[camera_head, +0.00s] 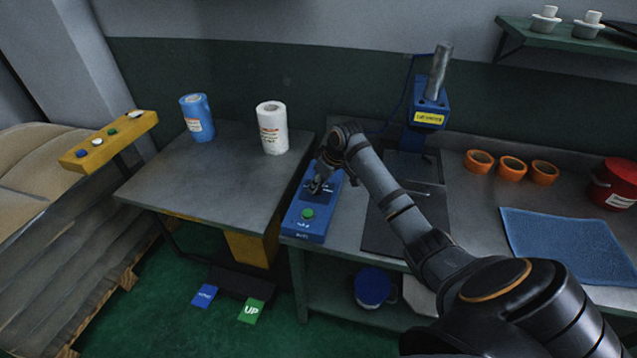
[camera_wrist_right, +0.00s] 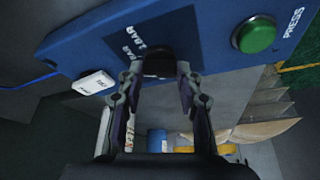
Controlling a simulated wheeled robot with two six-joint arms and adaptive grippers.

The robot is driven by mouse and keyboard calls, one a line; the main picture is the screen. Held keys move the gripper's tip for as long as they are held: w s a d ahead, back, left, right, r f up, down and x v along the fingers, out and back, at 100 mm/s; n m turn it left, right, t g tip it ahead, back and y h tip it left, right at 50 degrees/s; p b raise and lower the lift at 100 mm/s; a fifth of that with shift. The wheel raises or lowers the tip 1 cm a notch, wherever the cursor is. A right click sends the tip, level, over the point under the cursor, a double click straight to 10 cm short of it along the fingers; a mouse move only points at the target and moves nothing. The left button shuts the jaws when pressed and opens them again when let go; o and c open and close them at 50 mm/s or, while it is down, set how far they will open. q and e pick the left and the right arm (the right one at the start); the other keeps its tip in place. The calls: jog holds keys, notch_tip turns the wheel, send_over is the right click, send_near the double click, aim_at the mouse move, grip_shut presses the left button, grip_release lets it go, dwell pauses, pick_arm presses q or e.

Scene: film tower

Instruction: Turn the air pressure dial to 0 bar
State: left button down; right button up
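The blue control box (camera_head: 306,230) stands at the left end of the right-hand workbench, with a green button on its near end. My right gripper (camera_head: 318,186) reaches down over its upper part. In the right wrist view the dark round dial (camera_wrist_right: 158,62) sits on the box face (camera_wrist_right: 100,50), beside white "BAR" markings. The right gripper's fingertips (camera_wrist_right: 160,72) are on either side of the dial. Whether they press on it is too dark to tell. The dial's pointer cannot be made out. My left gripper is not in view.
The green PRESS button (camera_wrist_right: 257,36) and a white switch (camera_wrist_right: 94,83) are on the same box. A blue press (camera_head: 428,105) stands behind on the bench. Orange rings (camera_head: 511,170) and a blue mat (camera_head: 565,243) lie right. Two rolls stand on the left table (camera_head: 205,180).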

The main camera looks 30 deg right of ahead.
jog(key=c, duration=0.4)
